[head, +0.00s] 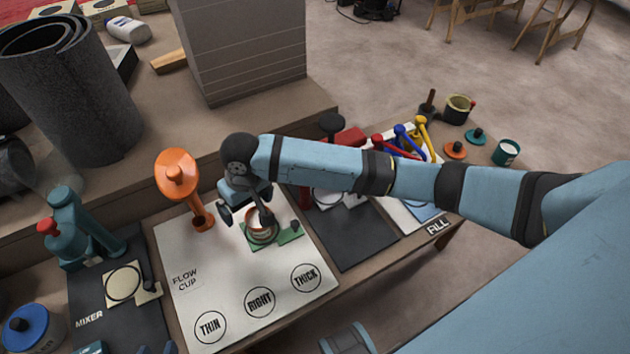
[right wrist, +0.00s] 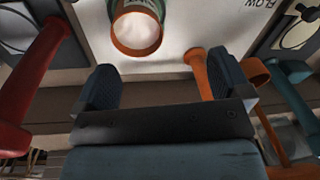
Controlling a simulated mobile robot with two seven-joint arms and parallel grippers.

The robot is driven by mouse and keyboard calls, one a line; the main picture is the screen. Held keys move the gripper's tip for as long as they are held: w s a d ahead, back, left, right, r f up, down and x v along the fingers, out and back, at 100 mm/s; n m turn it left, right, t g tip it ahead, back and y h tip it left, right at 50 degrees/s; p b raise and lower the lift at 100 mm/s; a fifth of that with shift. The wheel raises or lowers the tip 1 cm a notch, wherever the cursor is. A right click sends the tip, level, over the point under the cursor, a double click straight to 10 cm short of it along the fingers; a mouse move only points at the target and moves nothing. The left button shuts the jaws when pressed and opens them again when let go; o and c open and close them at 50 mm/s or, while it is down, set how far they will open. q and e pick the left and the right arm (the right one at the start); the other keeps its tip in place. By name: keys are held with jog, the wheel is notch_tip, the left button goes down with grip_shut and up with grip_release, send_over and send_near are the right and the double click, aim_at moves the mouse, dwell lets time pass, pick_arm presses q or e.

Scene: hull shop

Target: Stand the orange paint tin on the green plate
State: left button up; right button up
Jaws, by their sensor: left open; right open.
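The orange paint tin (head: 261,237) is upright over the green plate (head: 291,235) on the white board and appears to stand on it. My right gripper (head: 246,214) is beside and above the tin; one finger partly hides it in the head view. In the right wrist view my right gripper (right wrist: 162,70) is open with nothing between its fingers, and the tin (right wrist: 137,30), with pale paint inside, is beyond the fingertips. My left gripper (head: 123,349) barely shows at the bottom left edge, open and away from the tin.
An orange stand (head: 178,175) is just left of my right gripper. A teal mixer (head: 75,235) and a blue-lidded tin (head: 28,327) are at the left. Red, blue and yellow tools (head: 405,140) lie at the right. The front of the white board (head: 230,279) is clear.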

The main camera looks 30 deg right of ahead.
jog(key=s+a+f+t+y, duration=0.4)
jog(key=s+a+f+y, duration=0.1)
jog(key=s, duration=0.3)
jog(key=s+d+t, duration=0.1)
jog(key=d, duration=0.1)
jog(key=s+d+t, duration=0.1)
jog(key=s, duration=0.1)
jog(key=s+d+f+t, duration=0.1)
jog(key=d, duration=0.1)
jog(key=shift+s+d+t, duration=0.35)
jog(key=shift+s+t, duration=0.05)
pick_arm(q)
jog(key=shift+r, duration=0.1)
pick_arm(e)
jog(key=s+d+t+h, duration=0.1)
jog(key=s+d, duration=0.1)
jog(key=d, duration=0.1)
jog(key=s+d+t+h, duration=0.1)
jog(key=s+d, duration=0.1)
jog(key=s+d+t, duration=0.1)
jog(key=s+d, duration=0.1)
jog(key=d, duration=0.1)
jog(key=shift+s+d+h, duration=0.15)
jog(key=shift+d+h, duration=0.2)
jog(key=shift+h, duration=0.05)
